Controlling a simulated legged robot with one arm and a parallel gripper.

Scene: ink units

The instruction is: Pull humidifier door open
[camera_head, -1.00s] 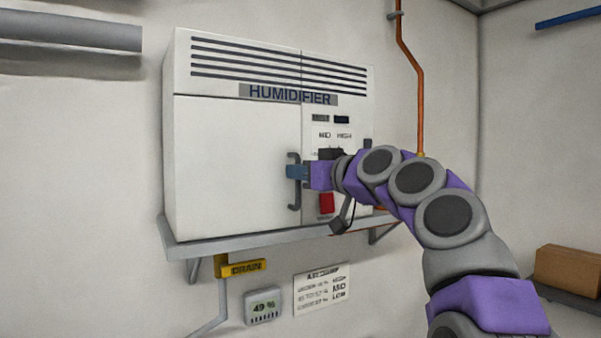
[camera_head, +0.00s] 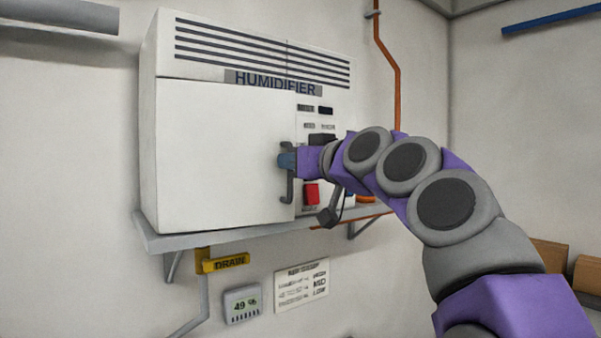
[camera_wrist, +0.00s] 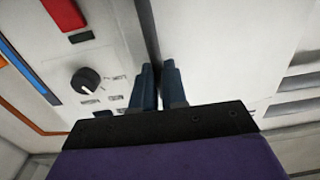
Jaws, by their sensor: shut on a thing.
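The white humidifier (camera_head: 255,88) sits on a wall shelf in the head view. Its door (camera_head: 215,150) is the large plain panel on the left of the front and looks closed or nearly closed. The dark grey vertical handle (camera_head: 287,190) is at the door's right edge. My gripper (camera_head: 285,161) is at the handle and shut on it, with the blue fingers covering its middle. In the wrist view my gripper (camera_wrist: 158,72) has its two blue fingers on either side of a dark bar, and the part between the fingertips is partly hidden.
A control panel with a red switch (camera_head: 311,194) is right of the handle; a dial (camera_wrist: 87,81) shows in the wrist view. The shelf (camera_head: 180,239) runs below. A yellow drain valve (camera_head: 226,262), a gauge (camera_head: 242,304) and an orange pipe (camera_head: 397,85) are nearby.

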